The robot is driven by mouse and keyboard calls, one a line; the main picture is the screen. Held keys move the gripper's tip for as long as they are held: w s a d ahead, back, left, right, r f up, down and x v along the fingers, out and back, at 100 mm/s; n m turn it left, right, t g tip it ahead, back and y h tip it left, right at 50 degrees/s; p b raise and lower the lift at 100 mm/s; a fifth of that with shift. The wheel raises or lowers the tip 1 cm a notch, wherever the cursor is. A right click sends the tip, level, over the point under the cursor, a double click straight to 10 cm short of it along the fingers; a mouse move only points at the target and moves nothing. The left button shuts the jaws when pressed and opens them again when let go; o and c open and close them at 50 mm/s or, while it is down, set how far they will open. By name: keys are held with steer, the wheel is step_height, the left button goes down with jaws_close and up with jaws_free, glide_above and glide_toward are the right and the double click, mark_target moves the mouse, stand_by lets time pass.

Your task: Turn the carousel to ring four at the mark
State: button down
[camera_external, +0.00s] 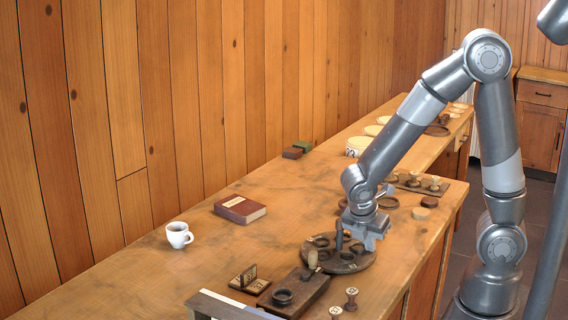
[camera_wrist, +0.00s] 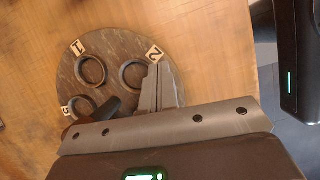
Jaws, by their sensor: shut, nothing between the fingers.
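The carousel (camera_external: 345,269) is a dark round disc with several raised rings and an upright post (camera_external: 339,236) at its middle. In the wrist view the carousel (camera_wrist: 113,42) shows pale tiles marked 1 (camera_wrist: 78,47) and 2 (camera_wrist: 154,54), and a third tile (camera_wrist: 66,108) too turned to read surely. No tile reading four shows. My gripper (camera_external: 372,246) is shut and empty at the carousel's right side, low over it; its fingers (camera_wrist: 160,88) cover part of the disc near tile 2. I cannot tell whether they touch it. The mark is not clearly identifiable.
A book (camera_external: 240,209) and white cup (camera_external: 178,236) lie left. A spool rack (camera_external: 418,184) is behind.

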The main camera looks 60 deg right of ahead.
steer(key=shift+a+r, duration=0.1)
steer(key=v, duration=1)
steer(key=m+t+y, duration=0.2)
steer(key=m+y, duration=1.4)
steer(key=m, duration=0.3)
glide_toward(317, 243)
steer(key=d+f+v, duration=0.1)
steer(key=v, duration=1.3)
steer(key=x, duration=1.3)
steer(key=r+x, duration=0.1)
steer(key=x, duration=0.6)
steer(key=shift+a+f, duration=0.15)
steer(key=shift+a, duration=0.3)
